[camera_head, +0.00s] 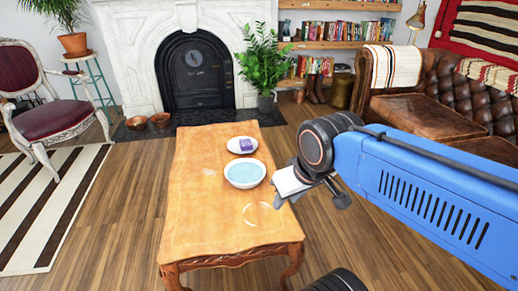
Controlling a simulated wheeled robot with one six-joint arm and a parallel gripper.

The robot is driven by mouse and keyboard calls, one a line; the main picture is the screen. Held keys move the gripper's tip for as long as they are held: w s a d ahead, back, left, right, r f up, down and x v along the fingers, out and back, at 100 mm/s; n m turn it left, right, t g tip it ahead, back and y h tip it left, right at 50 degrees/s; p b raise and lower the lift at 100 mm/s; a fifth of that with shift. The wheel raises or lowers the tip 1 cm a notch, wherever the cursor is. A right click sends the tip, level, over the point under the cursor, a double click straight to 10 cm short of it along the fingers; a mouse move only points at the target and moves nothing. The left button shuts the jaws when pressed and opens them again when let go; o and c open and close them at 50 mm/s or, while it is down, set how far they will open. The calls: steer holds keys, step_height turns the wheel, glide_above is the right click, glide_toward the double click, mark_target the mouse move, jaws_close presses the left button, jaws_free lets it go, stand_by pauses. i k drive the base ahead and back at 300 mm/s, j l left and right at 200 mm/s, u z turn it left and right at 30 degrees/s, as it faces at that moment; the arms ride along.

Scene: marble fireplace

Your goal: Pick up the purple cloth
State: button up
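The purple cloth (246,144) looks like a small folded block. It lies on a white plate (234,148) on the wooden table (205,215). A white bowl (245,184) with light blue contents stands just in front of the plate. My gripper (281,199) is at the table's right edge in the picture, to the right of and nearer than the bowl, and apart from the cloth. Its fingers are small and partly hidden by the wrist, so I cannot tell how far apart they are. I see nothing held in it.
The table's left half and front are mostly clear, with a pale ring mark near the front right. A potted plant (262,62) stands behind the table and a leather sofa (418,112) is at right. A chair (47,118) is at left. Wooden floor lies around the table.

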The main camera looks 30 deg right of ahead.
mark_target(245, 145)
steer(key=k+l, duration=0.1)
steer(key=l, duration=0.5)
steer(key=k+l+z, duration=0.1)
steer(key=l, duration=0.5)
steer(key=i+l, duration=0.3)
steer(key=l, duration=0.15)
steer(key=i+l+z, duration=0.15)
steer(key=l, duration=0.35)
steer(key=i+z, duration=0.1)
steer(key=i, duration=1.55)
